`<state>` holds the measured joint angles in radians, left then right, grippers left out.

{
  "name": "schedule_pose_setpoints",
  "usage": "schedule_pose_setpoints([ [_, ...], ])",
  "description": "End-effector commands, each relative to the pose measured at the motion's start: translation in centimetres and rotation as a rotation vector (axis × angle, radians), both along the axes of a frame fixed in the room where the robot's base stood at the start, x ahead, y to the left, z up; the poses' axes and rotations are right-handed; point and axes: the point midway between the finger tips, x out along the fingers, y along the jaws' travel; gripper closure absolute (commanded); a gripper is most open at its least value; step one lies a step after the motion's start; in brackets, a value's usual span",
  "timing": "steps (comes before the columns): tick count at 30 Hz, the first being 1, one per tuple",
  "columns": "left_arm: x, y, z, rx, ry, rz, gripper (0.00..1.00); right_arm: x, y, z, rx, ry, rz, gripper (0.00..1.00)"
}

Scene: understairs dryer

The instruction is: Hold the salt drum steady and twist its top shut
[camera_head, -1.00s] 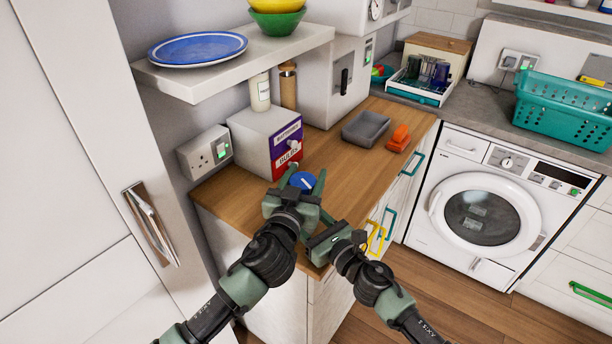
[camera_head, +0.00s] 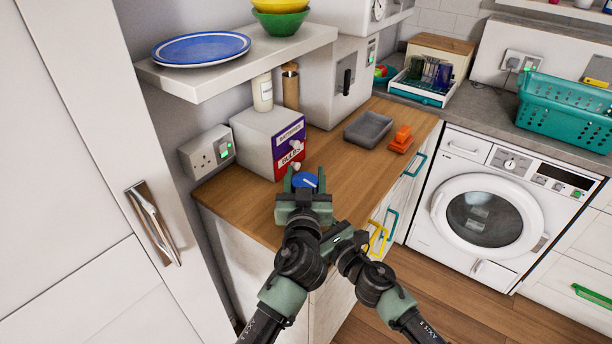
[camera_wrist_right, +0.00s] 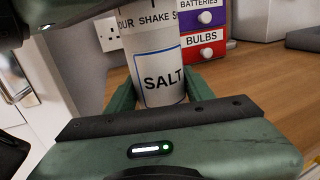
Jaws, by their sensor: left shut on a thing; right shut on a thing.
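The salt drum stands upright on the wooden counter. Its blue top (camera_head: 305,181), with a white line, shows in the head view between the fingers of my left gripper (camera_head: 305,188), which is shut on it from above. In the right wrist view the white drum body (camera_wrist_right: 160,68) shows "SALT" in a blue frame, and lettering reading "OUR SHAKE S" runs higher up. My right gripper (camera_wrist_right: 157,92) is shut around the lower body. In the head view the left gripper hides the drum body and the right fingertips. The drum's top is outside the right wrist view.
A box of drawers labelled batteries and bulbs (camera_head: 289,150) stands close behind the drum. A grey tray (camera_head: 368,128) and an orange object (camera_head: 401,138) lie farther back on the counter (camera_head: 345,172). A shelf (camera_head: 235,66) overhangs at left. Bare counter lies right of the drum.

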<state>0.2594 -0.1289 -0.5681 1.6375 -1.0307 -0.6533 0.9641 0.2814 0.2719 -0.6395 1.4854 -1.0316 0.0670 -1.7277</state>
Motion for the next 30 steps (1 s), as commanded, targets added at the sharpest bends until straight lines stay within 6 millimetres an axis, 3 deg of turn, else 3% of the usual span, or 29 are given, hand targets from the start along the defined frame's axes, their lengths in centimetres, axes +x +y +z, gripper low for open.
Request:
schedule_pose_setpoints([
  [1, 0.0, 0.0, 0.1, 0.0, -0.001, 0.0, 0.88, 0.0, 0.0, 0.0, -0.001, 0.0, 0.0, 1.0],
  [2, 0.0, 0.0, 0.1, 0.0, -0.001, 0.0, 0.44, 0.0, 0.0, 0.0, -0.001, 0.0, 0.0, 1.0],
  [4, 0.0, 0.0, 0.1, 0.0, -0.001, 0.0, 0.25, 0.0, 0.0, 0.0, -0.001, 0.0, 0.0, 1.0],
  [17, -0.7, 0.0, -0.1, -0.001, 0.001, -0.002, 0.25, 0.0, 0.0, 0.0, -0.001, 0.001, -0.001, 1.0],
  [30, -9.3, 0.3, -0.1, -0.003, 0.003, -0.001, 0.25, 0.0, -0.1, -0.1, -0.001, 0.001, -0.001, 1.0],
])
